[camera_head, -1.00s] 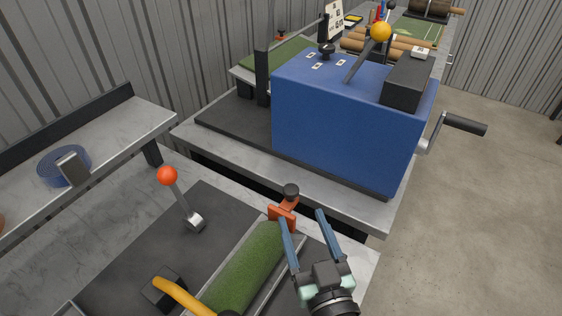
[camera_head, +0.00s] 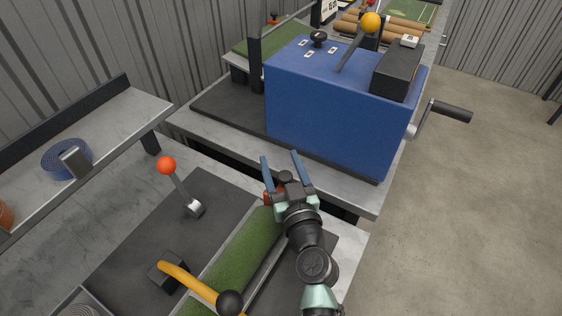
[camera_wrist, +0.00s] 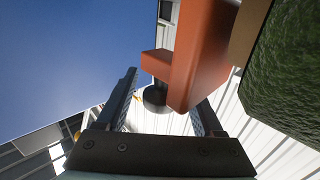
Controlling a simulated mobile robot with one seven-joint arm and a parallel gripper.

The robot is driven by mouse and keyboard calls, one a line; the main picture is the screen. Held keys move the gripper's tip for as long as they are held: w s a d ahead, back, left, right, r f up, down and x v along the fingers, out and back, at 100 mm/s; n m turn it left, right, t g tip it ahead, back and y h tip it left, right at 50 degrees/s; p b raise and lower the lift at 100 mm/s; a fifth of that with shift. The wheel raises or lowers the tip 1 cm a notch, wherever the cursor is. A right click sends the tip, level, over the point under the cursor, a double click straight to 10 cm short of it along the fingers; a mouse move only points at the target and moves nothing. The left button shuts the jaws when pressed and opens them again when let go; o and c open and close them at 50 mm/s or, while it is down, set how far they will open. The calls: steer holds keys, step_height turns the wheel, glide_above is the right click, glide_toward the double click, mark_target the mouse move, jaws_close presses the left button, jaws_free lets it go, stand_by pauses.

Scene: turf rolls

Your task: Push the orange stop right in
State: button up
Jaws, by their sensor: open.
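The orange stop (camera_head: 268,197) sits at the far end of the green turf roll (camera_head: 236,250) in its trough. In the head view my gripper and wrist hide most of it. In the wrist view the orange stop (camera_wrist: 203,50) looms large with its black knob (camera_wrist: 155,95), which shows between my fingers. My gripper (camera_head: 281,157) is open, its two blue fingers pointing away toward the blue machine, above the stop. In the wrist view the stop overlaps the right finger of my gripper (camera_wrist: 168,90); I cannot tell whether they touch.
A blue machine box (camera_head: 335,115) with a crank (camera_head: 440,112) stands just beyond. A red-knobbed lever (camera_head: 180,186) and a yellow handle (camera_head: 190,283) are left of the turf. A shelf with a blue strap (camera_head: 62,157) is far left. Floor at right is clear.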

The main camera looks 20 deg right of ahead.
jaws_close()
stand_by(1.4)
